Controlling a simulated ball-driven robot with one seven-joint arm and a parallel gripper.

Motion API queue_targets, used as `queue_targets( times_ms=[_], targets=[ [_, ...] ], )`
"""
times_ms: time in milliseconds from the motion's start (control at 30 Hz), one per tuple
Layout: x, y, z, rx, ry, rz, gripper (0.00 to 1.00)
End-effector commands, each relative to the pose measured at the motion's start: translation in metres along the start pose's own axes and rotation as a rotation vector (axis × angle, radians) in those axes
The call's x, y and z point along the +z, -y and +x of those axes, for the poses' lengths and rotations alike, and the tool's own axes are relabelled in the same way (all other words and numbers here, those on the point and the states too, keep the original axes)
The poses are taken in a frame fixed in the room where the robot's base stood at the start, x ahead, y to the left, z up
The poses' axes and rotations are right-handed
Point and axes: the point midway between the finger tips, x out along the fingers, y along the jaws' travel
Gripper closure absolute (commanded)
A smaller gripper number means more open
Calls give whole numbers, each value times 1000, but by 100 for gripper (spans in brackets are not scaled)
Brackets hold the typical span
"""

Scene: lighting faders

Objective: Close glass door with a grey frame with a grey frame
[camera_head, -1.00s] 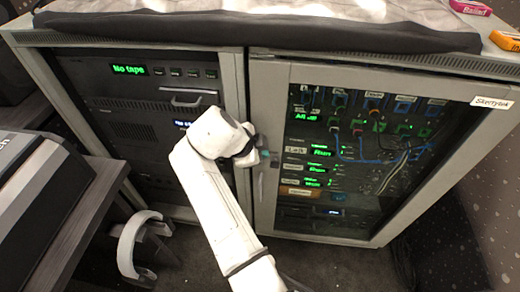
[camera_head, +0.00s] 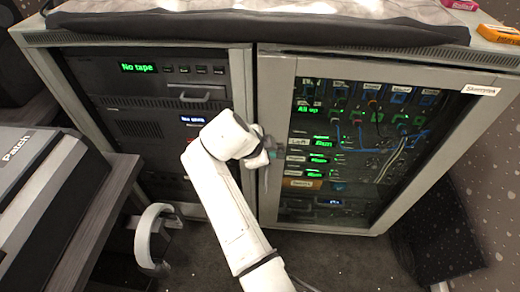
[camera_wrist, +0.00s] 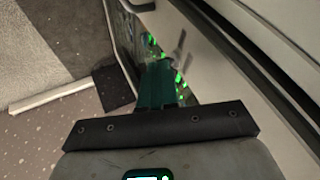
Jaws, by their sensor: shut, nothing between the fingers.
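The glass door (camera_head: 272,100) with a grey frame fronts the right-hand half of the cabinet. Green displays and cables show through its glass. It looks almost flush with the cabinet front; I cannot tell whether a small gap remains. My gripper (camera_head: 272,150) is shut and empty at the door's left frame, near mid-height by its small handle. In the wrist view my teal fingertips (camera_wrist: 160,75) are close to the pale door frame (camera_wrist: 215,75) and a thin metal handle (camera_wrist: 179,45). I cannot tell whether they touch.
The left cabinet bay (camera_head: 150,120) holds dark equipment with a "No tape" display. A grey box marked "Patch" (camera_head: 40,170) stands on a desk at the left. A white curved object (camera_head: 150,238) is below it. Dark floor (camera_head: 340,265) is clear before the cabinet.

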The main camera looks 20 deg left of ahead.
Motion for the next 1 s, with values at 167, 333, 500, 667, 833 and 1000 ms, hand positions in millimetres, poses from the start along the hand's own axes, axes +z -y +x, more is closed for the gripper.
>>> queue_targets(
  times_ms=[167,333,500,667,833,1000],
  targets=[
    [0,1,-22,-2,0,-2,100],
    [2,1,-48,-2,2,-3,100],
    [2,1,-76,-1,1,-3,100],
    [4,0,-94,1,1,-4,100],
    [4,0,-100,2,0,-4,100],
    [4,0,-101,2,0,-4,100]
  ],
)
